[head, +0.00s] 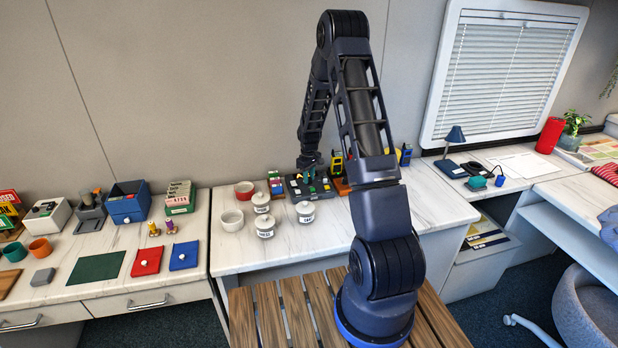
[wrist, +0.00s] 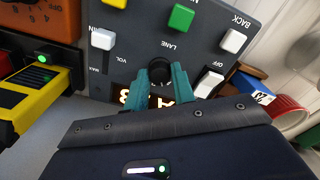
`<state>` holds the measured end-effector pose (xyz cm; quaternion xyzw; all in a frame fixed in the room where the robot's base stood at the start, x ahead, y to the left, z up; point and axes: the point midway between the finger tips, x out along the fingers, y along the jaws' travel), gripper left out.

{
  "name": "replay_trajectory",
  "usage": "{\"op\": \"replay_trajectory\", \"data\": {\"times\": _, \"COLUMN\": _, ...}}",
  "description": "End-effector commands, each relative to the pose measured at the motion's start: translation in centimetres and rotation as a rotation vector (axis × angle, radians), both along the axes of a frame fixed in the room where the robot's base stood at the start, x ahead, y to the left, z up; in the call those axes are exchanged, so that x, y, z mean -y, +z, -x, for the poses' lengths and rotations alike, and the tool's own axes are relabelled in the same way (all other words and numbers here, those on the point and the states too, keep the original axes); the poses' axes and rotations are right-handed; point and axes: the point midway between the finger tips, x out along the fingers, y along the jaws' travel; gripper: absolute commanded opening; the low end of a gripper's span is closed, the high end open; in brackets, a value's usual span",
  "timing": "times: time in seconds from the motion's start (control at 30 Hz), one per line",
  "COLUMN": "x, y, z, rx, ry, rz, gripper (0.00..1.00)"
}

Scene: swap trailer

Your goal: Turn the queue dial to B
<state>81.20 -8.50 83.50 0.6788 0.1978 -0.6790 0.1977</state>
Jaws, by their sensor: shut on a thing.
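The dark grey control panel (head: 296,191) sits on the marble counter in the head view and fills the upper part of the wrist view (wrist: 135,62). My gripper (wrist: 167,82) is at the panel, its two teal fingers shut on a small black dial (wrist: 160,73) below the word LANE. The fingers hide most of the dial, so I cannot tell where it points. In the head view my gripper (head: 309,172) is small and reaches down over the panel.
A yellow and black device (wrist: 35,95) stands close on the left. A red bowl (wrist: 290,113) is right. Lidded white jars (head: 264,224) stand in front.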

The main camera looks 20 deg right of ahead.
Motion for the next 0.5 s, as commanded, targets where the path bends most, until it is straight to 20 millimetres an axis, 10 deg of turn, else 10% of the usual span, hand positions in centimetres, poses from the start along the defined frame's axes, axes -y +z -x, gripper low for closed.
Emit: {"op": "replay_trajectory", "data": {"times": 0.5, "x": -0.06, "y": 0.05, "z": -0.06, "rx": 0.001, "ry": -0.408, "rz": 0.000, "gripper": 0.02}}
